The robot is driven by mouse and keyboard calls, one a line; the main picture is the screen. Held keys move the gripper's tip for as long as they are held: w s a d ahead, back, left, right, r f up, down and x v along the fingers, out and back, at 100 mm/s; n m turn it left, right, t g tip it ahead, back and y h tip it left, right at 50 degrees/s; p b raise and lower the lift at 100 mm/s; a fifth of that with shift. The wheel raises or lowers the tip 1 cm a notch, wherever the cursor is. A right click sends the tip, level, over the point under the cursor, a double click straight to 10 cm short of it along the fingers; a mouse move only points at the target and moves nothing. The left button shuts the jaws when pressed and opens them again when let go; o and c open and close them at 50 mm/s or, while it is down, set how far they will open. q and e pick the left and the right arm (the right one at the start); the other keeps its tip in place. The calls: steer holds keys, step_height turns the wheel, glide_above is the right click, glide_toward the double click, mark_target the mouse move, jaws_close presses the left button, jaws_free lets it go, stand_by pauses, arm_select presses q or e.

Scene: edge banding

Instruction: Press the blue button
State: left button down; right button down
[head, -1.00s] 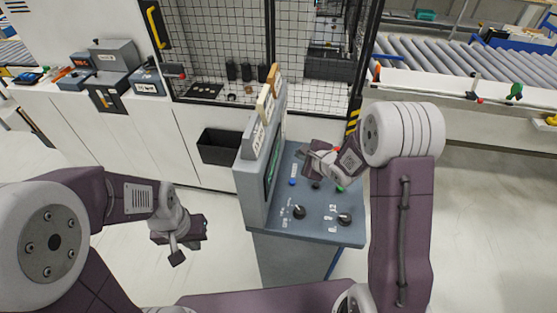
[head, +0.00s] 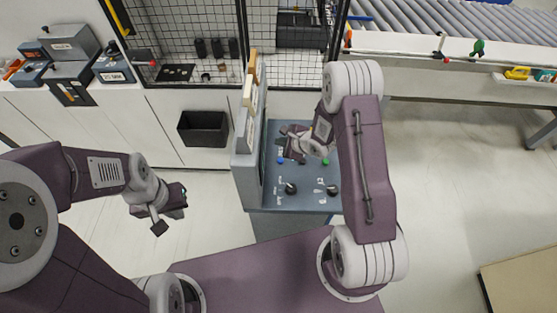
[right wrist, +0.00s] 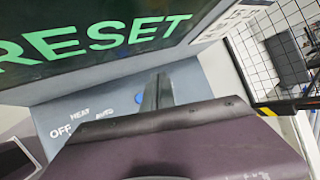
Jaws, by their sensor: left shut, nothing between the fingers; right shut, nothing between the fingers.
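The blue button (head: 280,161) is on the sloped top of the grey-blue console (head: 308,203), near its screen side. My right gripper (head: 284,138) is shut and empty, just beyond the button in the head view and over the console's far part. My left gripper (head: 172,212) is shut and empty, over the floor left of the console.
A green button (head: 326,162) and two black knobs (head: 291,188) share the panel. The console screen reads RESET (right wrist: 105,38) in the wrist view. A black bin (head: 204,128) and mesh cage (head: 292,68) stand behind. A roller conveyor (head: 450,20) is at the back right.

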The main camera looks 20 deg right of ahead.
mark_target(282, 162)
steer(key=f+b, duration=0.7)
steer(key=shift+s+d+f, duration=0.15)
steer(key=shift+s+d, duration=0.05)
steer(key=shift+f, duration=0.25)
steer(key=shift+s+d, duration=0.2)
steer(key=shift+d, duration=0.05)
steer(key=shift+w+a, duration=0.1)
steer(key=shift+a, duration=0.05)
steer(key=shift+f, duration=0.15)
stand_by(1.1)
